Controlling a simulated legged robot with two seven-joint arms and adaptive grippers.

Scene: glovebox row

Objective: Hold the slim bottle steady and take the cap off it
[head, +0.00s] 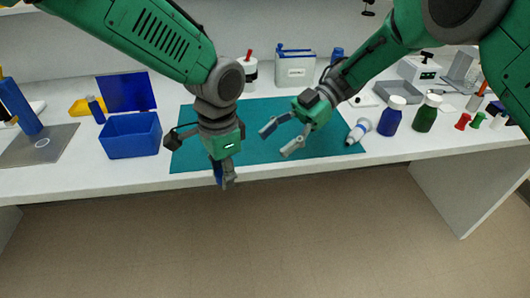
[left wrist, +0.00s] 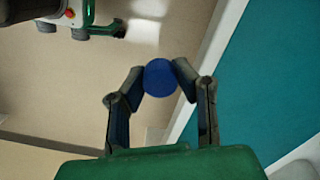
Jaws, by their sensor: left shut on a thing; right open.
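My left gripper (head: 224,184) hangs at the front edge of the teal mat, fingers pointing down. In the left wrist view its fingers (left wrist: 160,80) are shut on a round blue thing (left wrist: 160,78), seen end-on. Its length is hidden, so I cannot tell whether it is the slim bottle or only its cap. My right gripper (head: 276,140) is open and empty above the mat, right of the left gripper. A small white bottle with blue marks (head: 358,130) lies on its side at the mat's right edge, apart from both grippers.
The teal mat (head: 190,155) is otherwise mostly clear. A blue bin (head: 132,136) stands to the left. A blue bottle (head: 390,116) and a green bottle (head: 426,114), both white-capped, stand to the right. The white bench ends just in front of the mat.

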